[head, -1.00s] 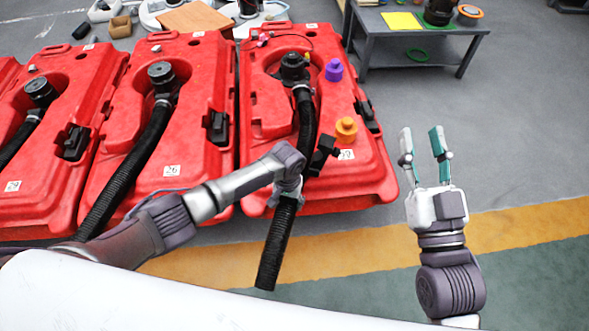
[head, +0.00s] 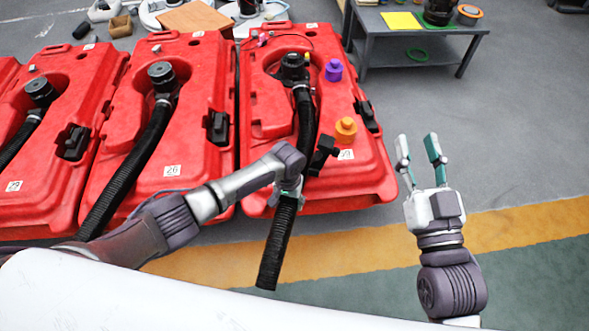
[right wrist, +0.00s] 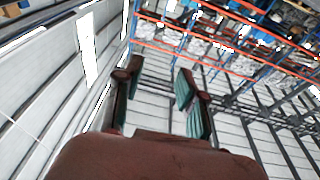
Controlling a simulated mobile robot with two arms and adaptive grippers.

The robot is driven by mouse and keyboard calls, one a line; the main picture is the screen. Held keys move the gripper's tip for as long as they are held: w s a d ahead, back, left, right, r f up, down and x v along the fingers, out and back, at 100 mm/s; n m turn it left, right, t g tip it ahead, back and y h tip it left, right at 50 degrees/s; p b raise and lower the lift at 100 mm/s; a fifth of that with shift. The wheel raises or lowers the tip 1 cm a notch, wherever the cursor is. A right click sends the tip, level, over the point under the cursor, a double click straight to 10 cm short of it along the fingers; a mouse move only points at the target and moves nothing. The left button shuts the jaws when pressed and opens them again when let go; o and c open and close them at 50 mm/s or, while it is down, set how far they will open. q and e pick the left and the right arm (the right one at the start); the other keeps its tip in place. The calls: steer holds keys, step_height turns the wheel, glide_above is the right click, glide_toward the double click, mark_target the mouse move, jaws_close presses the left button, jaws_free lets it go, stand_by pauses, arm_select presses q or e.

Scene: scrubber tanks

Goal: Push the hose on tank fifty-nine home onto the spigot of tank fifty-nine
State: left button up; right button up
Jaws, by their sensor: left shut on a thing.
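The red tank (head: 265,185) at the right of the row has a number label (head: 346,155) too small to read surely; I take it as tank fifty-nine. Its ribbed black hose (head: 306,125) runs from the black spigot (head: 293,68) in the recess down over the tank's front edge, its free end hanging near the floor. I cannot tell how far the hose sits on the spigot. My left gripper (head: 289,188) is shut on this hose at the front edge, its fingers partly hidden. My right gripper (head: 418,150) is open and empty, right of the tank, and its open fingers show in the right wrist view (right wrist: 155,95).
A purple knob (head: 334,70), an orange knob (head: 346,130) and a black clip (head: 322,155) are on this tank. Another red tank (head: 195,130) with its own hose stands close on the left. A grey table (head: 420,45) stands behind right. Floor at right is clear.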

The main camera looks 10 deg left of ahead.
arm_select(q)
steer(key=shift+a, duration=0.1)
arm_select(e)
steer(key=shift+r, duration=0.1)
arm_select(q)
steer(key=shift+w+a+b, duration=0.1)
steer(key=shift+w+b, duration=0.2)
steer(key=shift+w, duration=0.2)
arm_select(e)
steer(key=shift+s+a+r+t+y, duration=0.1)
steer(key=shift+s+r+t+y, duration=0.1)
steer(key=shift+r+t, duration=0.25)
steer(key=shift+s+a+r+t+y, duration=0.1)
steer(key=shift+r+t+y, duration=0.15)
steer(key=shift+r, duration=0.35)
steer(key=shift+r, duration=0.1)
arm_select(q)
steer(key=shift+w, duration=0.25)
arm_select(e)
steer(key=shift+s+r+t, duration=0.25)
steer(key=shift+r+t, duration=0.15)
steer(key=shift+t, duration=0.1)
